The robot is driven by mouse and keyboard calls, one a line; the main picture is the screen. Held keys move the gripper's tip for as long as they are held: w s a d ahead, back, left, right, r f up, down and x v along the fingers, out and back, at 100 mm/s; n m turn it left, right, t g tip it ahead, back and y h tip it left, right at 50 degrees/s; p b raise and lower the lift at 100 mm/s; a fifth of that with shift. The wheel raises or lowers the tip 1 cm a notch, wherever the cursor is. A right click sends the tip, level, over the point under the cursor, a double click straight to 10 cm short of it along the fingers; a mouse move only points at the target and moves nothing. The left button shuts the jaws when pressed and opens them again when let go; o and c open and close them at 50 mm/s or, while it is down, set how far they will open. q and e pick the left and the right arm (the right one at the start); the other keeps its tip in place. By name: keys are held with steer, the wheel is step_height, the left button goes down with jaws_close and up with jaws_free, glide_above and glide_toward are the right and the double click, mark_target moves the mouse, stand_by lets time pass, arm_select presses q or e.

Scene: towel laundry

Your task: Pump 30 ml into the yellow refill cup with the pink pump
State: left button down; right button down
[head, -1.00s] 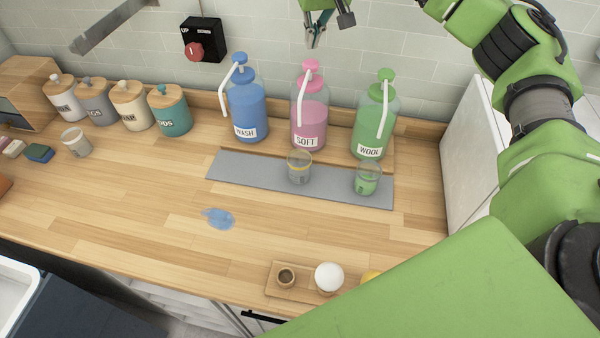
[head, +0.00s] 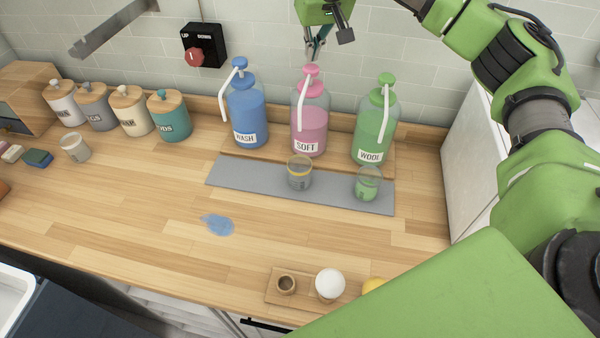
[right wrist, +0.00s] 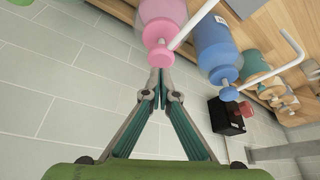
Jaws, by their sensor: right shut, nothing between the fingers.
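The pink pump (head: 311,71) tops the clear bottle labelled SOFT (head: 309,128), which holds pink liquid. Its white spout points down toward the front. The yellow refill cup (head: 299,174), clear with a yellow band, stands on the grey mat (head: 250,177) in front of that bottle. I see no clear liquid level in it. My right gripper (head: 312,58) is shut and empty, fingertips just above the pump head. In the right wrist view the closed fingertips (right wrist: 159,76) are close to the pink pump head (right wrist: 158,37); contact cannot be told. My left gripper is out of view.
The blue WASH bottle (head: 247,110) and green WOOL bottle (head: 375,125) flank the pink one closely. A green-banded cup (head: 368,184) with green liquid stands to the right on the mat. A blue puddle (head: 217,225) lies on the counter. A switch box (head: 204,45) is on the wall.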

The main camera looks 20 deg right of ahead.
mark_target(311, 68)
stand_by(0.6)
steer(key=shift+f, duration=0.1)
steer(key=shift+s+f+b, duration=0.1)
steer(key=shift+f+b, duration=0.95)
steer(key=shift+f, duration=0.95)
steer(key=shift+r, duration=0.15)
steer(key=shift+r+p, duration=1.65)
steer(key=shift+r, duration=0.15)
steer(key=shift+r, duration=0.1)
step_height(311, 68, up, 6)
steer(key=p, duration=0.5)
